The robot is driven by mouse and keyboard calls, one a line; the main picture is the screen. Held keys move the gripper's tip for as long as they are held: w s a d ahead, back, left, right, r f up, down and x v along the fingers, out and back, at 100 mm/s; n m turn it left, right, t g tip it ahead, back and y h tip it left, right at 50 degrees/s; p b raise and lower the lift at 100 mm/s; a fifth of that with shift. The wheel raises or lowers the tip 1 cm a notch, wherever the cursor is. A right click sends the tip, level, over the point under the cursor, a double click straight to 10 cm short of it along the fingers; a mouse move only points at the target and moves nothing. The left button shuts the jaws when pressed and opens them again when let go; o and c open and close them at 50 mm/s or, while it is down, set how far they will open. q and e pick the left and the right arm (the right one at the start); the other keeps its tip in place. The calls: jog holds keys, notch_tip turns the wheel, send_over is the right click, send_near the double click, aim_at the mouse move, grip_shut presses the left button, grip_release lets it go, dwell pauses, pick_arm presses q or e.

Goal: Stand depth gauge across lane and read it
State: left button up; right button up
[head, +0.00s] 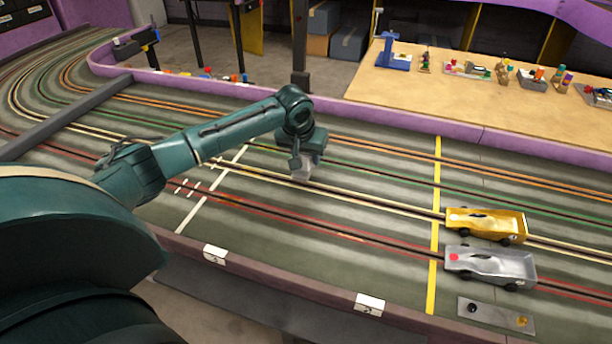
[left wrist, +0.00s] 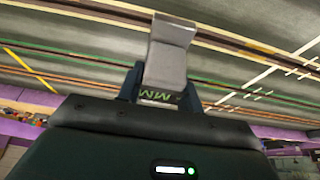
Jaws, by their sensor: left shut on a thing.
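My left gripper (head: 301,161) reaches over the slot track (head: 340,225) from the left and is shut on the depth gauge. The gauge is a small pale grey block (head: 302,173), low over the cream-lined lane, just right of the white cross line (head: 212,188). I cannot tell whether it touches the track. In the left wrist view the gauge (left wrist: 167,62) sticks out between the fingers of the left gripper (left wrist: 160,88), with green "MM" lettering near the fingers. I cannot make out a reading. My right gripper is not in view.
A gold car (head: 485,223) and a silver car (head: 490,265) stand at the right, just beyond the yellow cross line (head: 436,210). A grey plate (head: 496,315) lies nearer. Purple walls (head: 400,120) edge the track. A wooden table (head: 460,97) with small items stands behind.

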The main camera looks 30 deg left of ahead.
aim_at(307, 172)
pick_arm(q)
notch_tip(307, 172, down, 6)
jog(key=shift+r, duration=0.25)
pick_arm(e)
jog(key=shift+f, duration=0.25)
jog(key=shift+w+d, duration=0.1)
pick_arm(q)
jog(key=o, duration=1.1)
jog(key=shift+r, duration=0.1)
jog(key=p+v, duration=0.1)
jog(key=v, duration=1.1)
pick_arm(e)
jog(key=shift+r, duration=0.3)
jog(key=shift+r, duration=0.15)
